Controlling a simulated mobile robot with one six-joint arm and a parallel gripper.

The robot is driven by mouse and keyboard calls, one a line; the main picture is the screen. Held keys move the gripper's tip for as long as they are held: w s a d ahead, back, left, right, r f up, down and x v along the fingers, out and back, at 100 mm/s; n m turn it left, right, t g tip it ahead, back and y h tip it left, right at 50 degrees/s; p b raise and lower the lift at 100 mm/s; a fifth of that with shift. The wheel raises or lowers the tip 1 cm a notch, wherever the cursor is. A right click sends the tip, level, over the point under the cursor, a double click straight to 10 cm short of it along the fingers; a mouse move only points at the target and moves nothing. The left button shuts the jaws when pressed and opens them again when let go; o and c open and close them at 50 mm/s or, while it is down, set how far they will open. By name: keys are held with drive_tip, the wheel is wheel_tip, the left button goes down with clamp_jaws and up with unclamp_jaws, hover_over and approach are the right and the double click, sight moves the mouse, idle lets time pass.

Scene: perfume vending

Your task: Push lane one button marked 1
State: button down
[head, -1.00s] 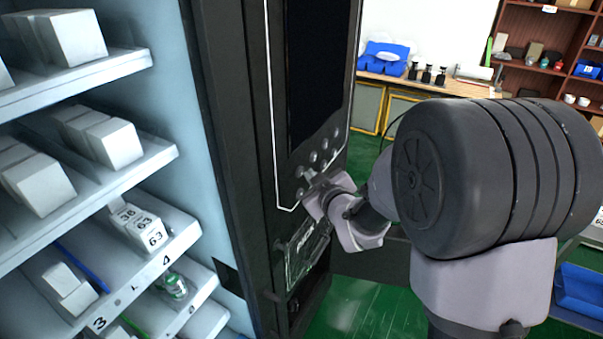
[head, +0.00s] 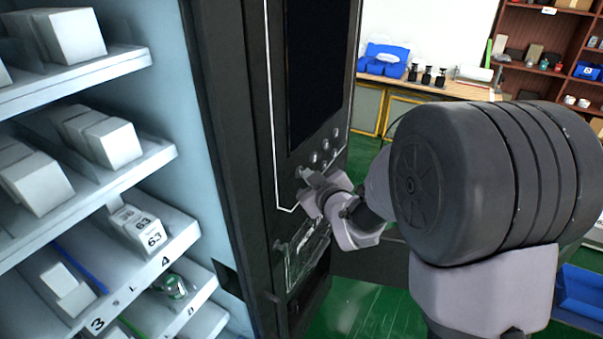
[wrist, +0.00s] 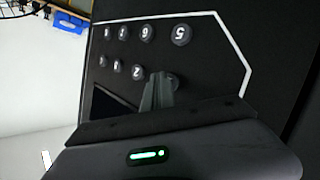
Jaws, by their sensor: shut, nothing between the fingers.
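The round buttons stand in two rows on the black panel (wrist: 205,60) of the vending machine in the wrist view. The far row includes buttons marked 5 (wrist: 181,34) and 6 (wrist: 147,33). The nearer row has smaller-looking buttons with hard-to-read marks, and a button (wrist: 173,80) at its right end, partly hidden behind my fingers; its mark does not show. My gripper (wrist: 157,80) is shut and empty, its tips at that button. I cannot tell whether they touch it. In the head view, my gripper (head: 305,175) is at the panel's lower button (head: 299,171).
A dark screen (head: 315,70) is above the buttons and a clear-covered hatch (head: 302,250) below. Stocked white shelves (head: 90,240) stand at the left. A wooden table (head: 430,86) is at the back, with green floor (head: 355,312) between.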

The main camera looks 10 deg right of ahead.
drive_tip(key=shift+d, duration=0.1)
drive_tip(key=shift+s+d+b, duration=0.35)
drive_tip(key=shift+s+d, duration=0.15)
drive_tip(key=shift+d, duration=0.05)
drive_tip(key=s+d, duration=0.1)
drive_tip(key=d, duration=0.1)
drive_tip(key=s+d, duration=0.2)
drive_tip(key=shift+b, duration=0.4)
